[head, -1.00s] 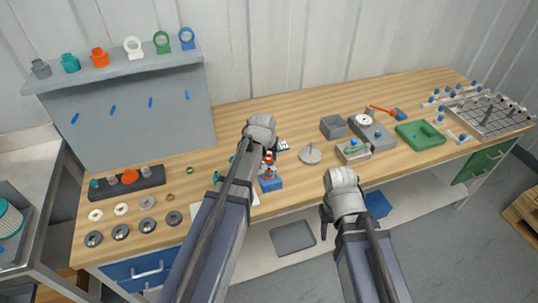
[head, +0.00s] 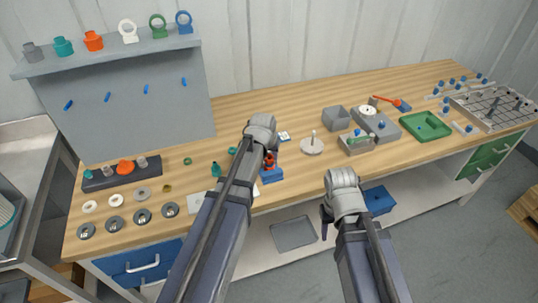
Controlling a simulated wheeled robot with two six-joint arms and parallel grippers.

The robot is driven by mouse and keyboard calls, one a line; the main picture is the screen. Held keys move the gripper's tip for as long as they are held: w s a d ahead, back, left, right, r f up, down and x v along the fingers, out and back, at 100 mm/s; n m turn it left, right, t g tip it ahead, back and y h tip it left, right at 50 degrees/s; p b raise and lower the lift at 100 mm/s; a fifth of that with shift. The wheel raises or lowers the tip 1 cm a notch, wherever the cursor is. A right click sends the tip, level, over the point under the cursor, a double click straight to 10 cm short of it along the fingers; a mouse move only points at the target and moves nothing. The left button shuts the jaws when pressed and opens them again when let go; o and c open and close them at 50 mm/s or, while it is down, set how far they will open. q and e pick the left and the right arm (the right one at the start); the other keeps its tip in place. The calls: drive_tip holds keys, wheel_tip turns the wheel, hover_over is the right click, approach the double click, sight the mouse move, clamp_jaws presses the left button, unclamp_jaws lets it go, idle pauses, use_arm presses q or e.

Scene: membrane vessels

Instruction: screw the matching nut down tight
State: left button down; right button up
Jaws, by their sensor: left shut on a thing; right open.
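My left gripper (head: 267,152) is over the front of the bench, shut on a small orange-red piece (head: 270,161). The arm hides part of this piece, and I cannot tell whether it is the nut. A blue block (head: 271,175) stands just below it; whether the piece touches the block is unclear. My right gripper (head: 326,216) is open and empty, in front of the bench edge and below the top. A dark rack (head: 105,181) at the left holds teal, grey and orange (head: 125,167) threaded-looking pieces.
Several rings and discs (head: 142,193) lie at the bench's front left. A grey panel (head: 140,105) with coloured fittings on its shelf stands behind. Grey fixtures (head: 376,125), a green tray (head: 425,126) and a gridded rack (head: 495,107) fill the right. The back middle is clear.

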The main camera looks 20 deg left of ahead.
use_arm(q)
drive_tip(key=shift+f, duration=0.25)
drive_tip(key=shift+c, duration=1.8)
unclamp_jaws()
drive_tip(key=shift+r, duration=0.1)
drive_tip(key=p+v, duration=0.7)
drive_tip(key=shift+r, duration=0.4)
drive_tip(key=shift+s, duration=0.1)
drive_tip(key=shift+o, duration=0.4)
